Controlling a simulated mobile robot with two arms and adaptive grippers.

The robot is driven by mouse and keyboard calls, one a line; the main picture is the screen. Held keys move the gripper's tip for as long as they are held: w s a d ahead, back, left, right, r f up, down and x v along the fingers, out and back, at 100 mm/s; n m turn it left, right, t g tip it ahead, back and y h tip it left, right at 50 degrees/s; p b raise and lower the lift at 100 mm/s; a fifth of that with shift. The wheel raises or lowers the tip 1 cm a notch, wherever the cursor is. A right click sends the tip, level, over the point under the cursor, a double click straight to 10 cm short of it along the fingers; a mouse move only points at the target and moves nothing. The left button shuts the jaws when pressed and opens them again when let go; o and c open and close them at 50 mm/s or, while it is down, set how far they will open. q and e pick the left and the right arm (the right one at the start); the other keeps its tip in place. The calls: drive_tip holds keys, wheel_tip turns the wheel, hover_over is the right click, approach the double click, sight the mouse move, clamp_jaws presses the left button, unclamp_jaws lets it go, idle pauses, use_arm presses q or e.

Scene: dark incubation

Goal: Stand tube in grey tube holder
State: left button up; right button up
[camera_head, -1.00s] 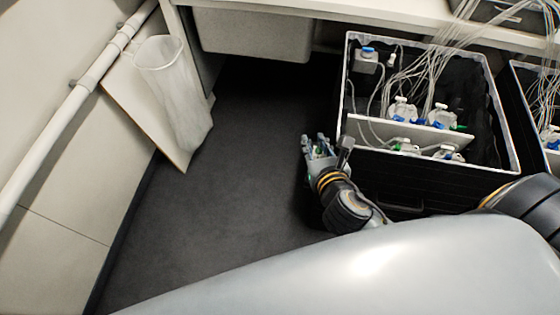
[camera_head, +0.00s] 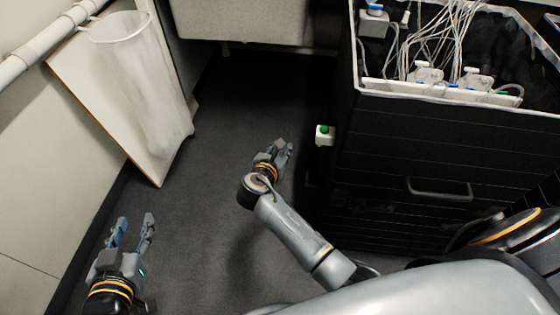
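A small white holder with a green top (camera_head: 325,135) is at the box's left outer side. My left gripper (camera_head: 133,228) is at the lower left, over the floor, open and empty, far from both holders. My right gripper (camera_head: 283,149) is over the floor, left of and below the white holder; its fingers look close together, and their gap is unclear.
The black box (camera_head: 430,135) with a front handle (camera_head: 438,190) fills the right side; cables and several white fittings are inside.

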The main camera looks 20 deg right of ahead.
drive_tip(key=shift+w+f, duration=0.15)
drive_tip(key=shift+f, duration=0.1)
drive_tip(key=shift+d, duration=0.1)
use_arm(q)
drive_tip(key=shift+w+d+r+t+h+b, duration=0.1)
drive_tip(key=shift+w+d+r+t+h, duration=0.1)
drive_tip(key=shift+r+t, duration=0.35)
drive_tip(key=shift+w+d+r+t+h+b, duration=0.15)
drive_tip(key=shift+w+r+t, duration=0.1)
drive_tip(key=shift+r, duration=0.55)
drive_tip(key=shift+w+d+r+t+h+b, duration=0.15)
drive_tip(key=shift+r+t, duration=0.25)
drive_tip(key=shift+r, duration=0.3)
use_arm(e)
drive_tip(key=shift+s+d+f, duration=0.5)
drive_tip(key=shift+s+d, duration=0.45)
drive_tip(key=shift+d, duration=0.55)
drive_tip(key=shift+s+d+f, duration=0.5)
drive_tip(key=shift+s+d, duration=0.5)
drive_tip(key=shift+d, duration=0.5)
drive_tip(key=shift+s+d+f, duration=0.5)
drive_tip(key=shift+s+d, duration=0.45)
drive_tip(key=shift+d, duration=0.55)
use_arm(q)
drive_tip(key=shift+a, duration=0.1)
drive_tip(key=shift+r, duration=0.15)
use_arm(e)
drive_tip(key=shift+f, duration=0.6)
drive_tip(key=o, duration=0.9)
